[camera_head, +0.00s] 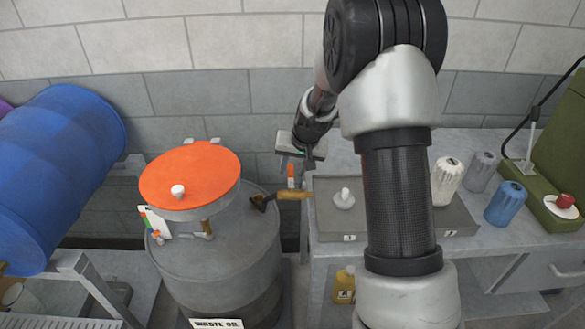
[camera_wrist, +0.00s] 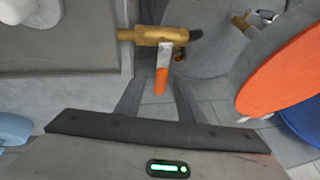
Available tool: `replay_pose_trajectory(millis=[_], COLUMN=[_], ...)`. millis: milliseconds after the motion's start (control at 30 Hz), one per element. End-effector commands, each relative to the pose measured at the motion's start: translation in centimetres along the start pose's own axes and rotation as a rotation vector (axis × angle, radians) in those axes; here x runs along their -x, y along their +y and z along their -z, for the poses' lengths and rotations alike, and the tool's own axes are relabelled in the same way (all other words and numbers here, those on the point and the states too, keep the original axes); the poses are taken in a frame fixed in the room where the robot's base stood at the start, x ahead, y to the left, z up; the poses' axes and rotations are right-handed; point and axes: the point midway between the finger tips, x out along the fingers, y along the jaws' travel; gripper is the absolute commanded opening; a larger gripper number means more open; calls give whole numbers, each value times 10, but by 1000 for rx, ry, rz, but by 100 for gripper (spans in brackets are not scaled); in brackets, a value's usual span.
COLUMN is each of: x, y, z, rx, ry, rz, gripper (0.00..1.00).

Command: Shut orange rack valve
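A brass valve (camera_wrist: 155,35) with an orange-sleeved lever (camera_wrist: 161,82) shows in the wrist view. The lever crosses the line of the brass body and points toward my gripper. My gripper (camera_wrist: 157,86) is open, with one finger on each side of the orange sleeve; I cannot tell whether either touches it. In the head view, the brass valve (camera_head: 294,194) lies between the grey drum and the bench tray, with its orange lever (camera_head: 291,175) upright just under my gripper (camera_head: 298,163). My fingertips are small and hard to make out there.
The grey waste oil drum (camera_head: 215,268) carries a tilted orange disc (camera_head: 190,173), close on the right in the wrist view (camera_wrist: 285,75). A blue drum (camera_head: 60,165) lies on a rack at left. A grey tray (camera_head: 325,218) and several filters, including a blue one (camera_head: 506,204), are on the bench.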

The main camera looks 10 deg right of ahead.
Motion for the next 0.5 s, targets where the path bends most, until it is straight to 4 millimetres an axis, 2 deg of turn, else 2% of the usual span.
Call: replay_pose_trajectory(millis=[267, 367, 500], x=[3, 13, 40], y=[0, 0, 0], z=[0, 1, 2], rx=[2, 3, 3], ry=[1, 3, 6], rz=[1, 1, 0], gripper=[35, 35, 35])
